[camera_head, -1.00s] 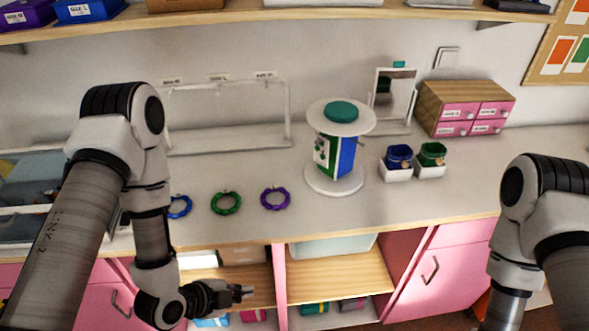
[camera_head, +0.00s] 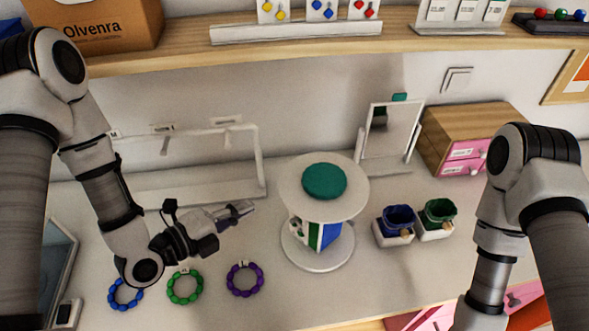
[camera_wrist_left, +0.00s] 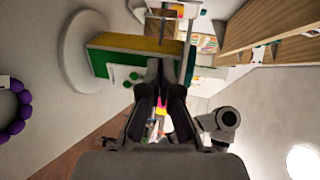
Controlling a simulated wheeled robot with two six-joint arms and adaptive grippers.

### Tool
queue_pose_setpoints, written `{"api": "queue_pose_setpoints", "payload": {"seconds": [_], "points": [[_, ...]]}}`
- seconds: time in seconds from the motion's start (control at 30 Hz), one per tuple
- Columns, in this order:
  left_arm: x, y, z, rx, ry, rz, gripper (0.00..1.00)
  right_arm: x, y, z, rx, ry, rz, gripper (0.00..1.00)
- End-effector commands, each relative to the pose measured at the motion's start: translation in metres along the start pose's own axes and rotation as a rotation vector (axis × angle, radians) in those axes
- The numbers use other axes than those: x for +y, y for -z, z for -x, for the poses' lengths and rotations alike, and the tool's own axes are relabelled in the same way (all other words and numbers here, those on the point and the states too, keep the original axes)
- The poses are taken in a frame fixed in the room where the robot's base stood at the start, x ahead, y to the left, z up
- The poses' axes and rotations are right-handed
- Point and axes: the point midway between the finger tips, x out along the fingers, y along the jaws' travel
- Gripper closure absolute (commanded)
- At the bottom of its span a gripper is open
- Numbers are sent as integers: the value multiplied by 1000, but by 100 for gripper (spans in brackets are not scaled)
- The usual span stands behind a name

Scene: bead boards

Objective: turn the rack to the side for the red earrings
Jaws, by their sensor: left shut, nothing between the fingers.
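The rack (camera_head: 323,200) stands upright on the table, with a round white top, a teal knob (camera_head: 324,181) and a round white base. Under the top, a white panel with small green pieces faces left, and green and blue faces show beside it. In the left wrist view the rack (camera_wrist_left: 138,45) shows a yellow face and a green face. A card with red earrings (camera_head: 365,10) is on the upper shelf. My left gripper (camera_head: 243,209) is shut and empty, left of the rack and apart from it in the head view. My right gripper is out of view.
Blue, green and purple bead rings (camera_head: 245,279) lie in front. A white stand (camera_head: 190,184) is behind my left gripper.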

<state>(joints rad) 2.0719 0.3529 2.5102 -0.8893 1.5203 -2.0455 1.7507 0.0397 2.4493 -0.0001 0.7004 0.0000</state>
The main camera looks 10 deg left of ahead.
Motion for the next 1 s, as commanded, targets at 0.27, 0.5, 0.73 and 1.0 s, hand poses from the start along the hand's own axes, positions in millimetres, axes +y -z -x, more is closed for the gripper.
{"api": "queue_pose_setpoints", "payload": {"seconds": [0.27,0.5,0.73,1.0], "points": [[12,1,-44,6,1,-14,100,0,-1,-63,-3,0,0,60],[12,0,-66,8,3,-7,100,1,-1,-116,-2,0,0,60],[-2,1,-90,2,-7,-6,100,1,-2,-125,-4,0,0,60],[-1,1,-131,1,-3,0,100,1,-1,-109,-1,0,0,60]]}}
